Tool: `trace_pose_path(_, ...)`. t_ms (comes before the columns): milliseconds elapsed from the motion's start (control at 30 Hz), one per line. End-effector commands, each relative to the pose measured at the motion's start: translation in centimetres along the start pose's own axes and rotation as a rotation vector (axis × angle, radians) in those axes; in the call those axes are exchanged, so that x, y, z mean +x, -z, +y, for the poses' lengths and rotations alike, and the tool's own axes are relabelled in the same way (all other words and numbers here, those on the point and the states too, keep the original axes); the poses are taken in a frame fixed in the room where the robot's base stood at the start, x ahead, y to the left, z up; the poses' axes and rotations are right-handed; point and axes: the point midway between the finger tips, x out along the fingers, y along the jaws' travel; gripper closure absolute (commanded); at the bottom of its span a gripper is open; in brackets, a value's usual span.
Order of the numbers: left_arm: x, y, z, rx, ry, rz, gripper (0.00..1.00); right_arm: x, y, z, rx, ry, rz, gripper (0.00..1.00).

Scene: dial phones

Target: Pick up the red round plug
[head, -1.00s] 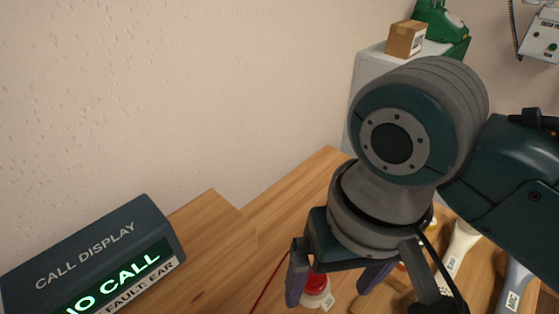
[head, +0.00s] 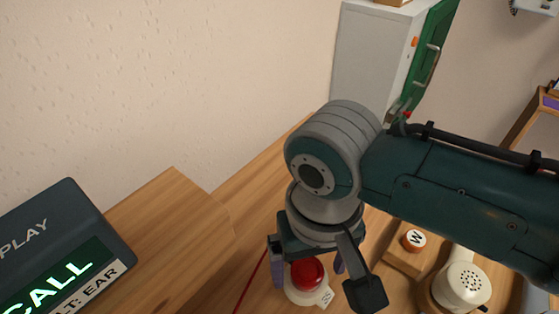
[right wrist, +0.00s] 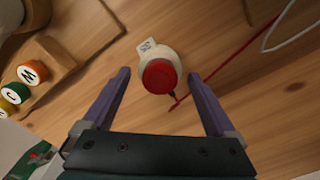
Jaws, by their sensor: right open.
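The red round plug (head: 308,272) has a domed red top on a cream-white base with a small printed tag, on the wooden table. In the right wrist view the red plug (right wrist: 160,77) lies between the fingertips of my right gripper, with a gap on each side. My right gripper (head: 309,264) points down over it in the head view, its purple fingers spread and holding nothing. Its far finger is partly hidden by the plug and the gripper body. A red cord (right wrist: 230,62) runs from the plug across the table. My left gripper is not in view.
A call display (head: 60,255) stands at the left. Right of the plug are a wooden block with a "W" knob (head: 413,240) and a cream handset (head: 461,286). The wrist view shows several lettered knobs (right wrist: 32,72). A grey cabinet (head: 372,62) stands at the back.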

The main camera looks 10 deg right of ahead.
Motion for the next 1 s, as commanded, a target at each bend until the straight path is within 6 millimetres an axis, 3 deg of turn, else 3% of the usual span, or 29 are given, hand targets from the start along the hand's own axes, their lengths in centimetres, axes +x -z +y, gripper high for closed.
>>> trace_pose_path(300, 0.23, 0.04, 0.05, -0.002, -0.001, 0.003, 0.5, 0.64, 0.02, -0.03, -0.001, 0.001, 0.001, 0.09)
trace_pose_path(1000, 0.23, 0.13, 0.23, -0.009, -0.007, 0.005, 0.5, 0.62, 0.02, -0.01, -0.001, 0.001, 0.001, 0.88)
